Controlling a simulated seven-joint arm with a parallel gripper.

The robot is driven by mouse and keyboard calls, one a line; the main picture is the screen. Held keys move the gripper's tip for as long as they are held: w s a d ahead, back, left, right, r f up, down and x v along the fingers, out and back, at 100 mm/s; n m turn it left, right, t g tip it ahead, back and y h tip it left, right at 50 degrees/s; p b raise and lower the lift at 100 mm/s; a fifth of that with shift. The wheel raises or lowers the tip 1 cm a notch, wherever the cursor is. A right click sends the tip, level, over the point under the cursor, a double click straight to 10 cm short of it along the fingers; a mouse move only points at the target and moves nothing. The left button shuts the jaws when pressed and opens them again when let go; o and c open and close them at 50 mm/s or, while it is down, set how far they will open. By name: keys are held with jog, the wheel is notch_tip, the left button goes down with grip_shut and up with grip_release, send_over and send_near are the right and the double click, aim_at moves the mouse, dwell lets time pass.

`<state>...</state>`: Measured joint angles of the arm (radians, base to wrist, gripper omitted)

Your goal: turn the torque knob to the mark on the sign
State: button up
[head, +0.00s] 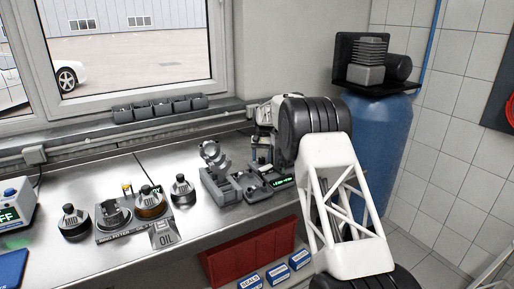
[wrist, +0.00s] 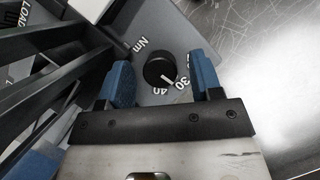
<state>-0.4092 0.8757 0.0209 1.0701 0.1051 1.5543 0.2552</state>
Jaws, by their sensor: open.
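The torque knob (wrist: 157,70) is a round black knob on a grey panel in the wrist view. Its white pointer line points to the lower right, towards the gap between the printed 30 and 40. "Nm" is printed to its upper left. My gripper (wrist: 161,66) is open, with one blue finger on each side of the knob; there is a visible gap on both sides, and I cannot tell the height difference. In the head view my arm reaches to the far right of the bench, and the knob is not clear there. I cannot make out the sign with the mark.
A dark barred frame (wrist: 48,62) lies left of the knob. In the head view, a grey fixture (head: 217,184) and a device with a green display (head: 284,182) stand close to my wrist. A blue barrel (head: 384,140) stands behind my arm.

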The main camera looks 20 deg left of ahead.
jog(key=n+h, duration=0.1)
jog(key=n, duration=0.2)
jog(key=shift+s+a+n+t+h, duration=0.1)
jog(key=shift+n+t+h, duration=0.3)
jog(key=shift+n, duration=0.7)
jog(key=shift+a+n+t+h, duration=0.1)
jog(key=shift+n+t+h, duration=0.25)
jog(key=shift+n, duration=0.75)
jog(key=shift+v, duration=3.95)
jog(key=shift+s+d+n+t+y, duration=0.15)
jog(key=shift+s+n+t, duration=0.9)
jog(key=shift+n, duration=2.45)
jog(key=shift+s+d+n+t+y, duration=0.15)
jog(key=shift+s+n+t, duration=0.85)
jog(key=shift+n, duration=2.5)
jog(key=shift+s+d+n+t+y, duration=0.15)
jog(key=shift+s+n+t, duration=0.4)
jog(key=shift+n+t, duration=1.95)
jog(key=shift+n+g, duration=1)
jog(key=shift+n, duration=0.1)
